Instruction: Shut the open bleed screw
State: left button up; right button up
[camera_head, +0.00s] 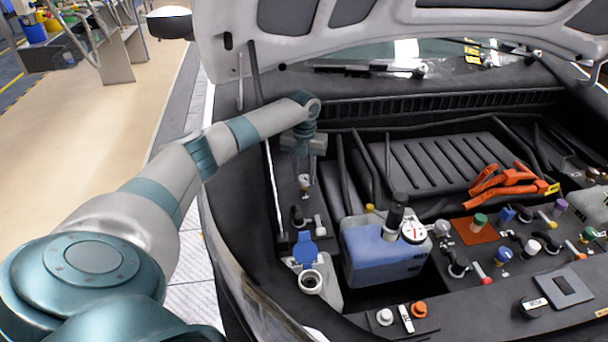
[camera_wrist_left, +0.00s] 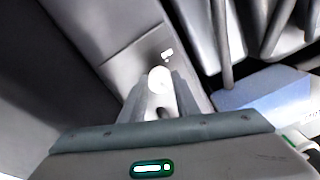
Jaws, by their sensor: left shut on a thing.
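My left gripper (camera_head: 304,172) reaches down at the left side of the engine bay, fingers pointing downward. It is shut on a small pale-topped screw (camera_head: 304,185), which shows just below the fingertips. In the left wrist view the fingers (camera_wrist_left: 160,95) close around a small round white head (camera_wrist_left: 159,78). I cannot tell from these frames how far the screw is turned. My right gripper is not in view.
A black fitting (camera_head: 297,215) and a small white-topped part (camera_head: 319,226) stand just in front. The raised hood (camera_head: 300,45) hangs above.

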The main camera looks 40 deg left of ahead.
pick_arm(q)
jog(key=m, duration=0.3)
jog(key=shift+m, duration=0.8)
jog(key=o, duration=1)
jog(key=shift+o, duration=0.2)
jog(key=shift+r, duration=0.15)
